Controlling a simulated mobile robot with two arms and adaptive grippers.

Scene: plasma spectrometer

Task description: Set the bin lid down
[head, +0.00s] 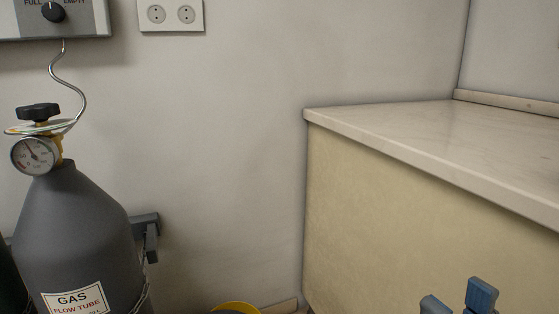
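At the bottom edge of the head view a yellow curved rim (236,306) shows, on the floor side near the wall corner. Only its top arc is in the picture, so I cannot tell whether it is the bin's rim or the bin lid. My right gripper (458,300) is at the bottom right, in front of the beige cabinet side. Its two blue fingertips stand apart with nothing visible between them; the rest of it is cut off below. My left gripper is not in view.
A dark grey gas cylinder (75,225) with a gauge (34,155) stands at the left, held by a wall bracket (147,235). A beige cabinet (400,220) with a pale stone worktop (450,135) fills the right. The visible worktop is bare.

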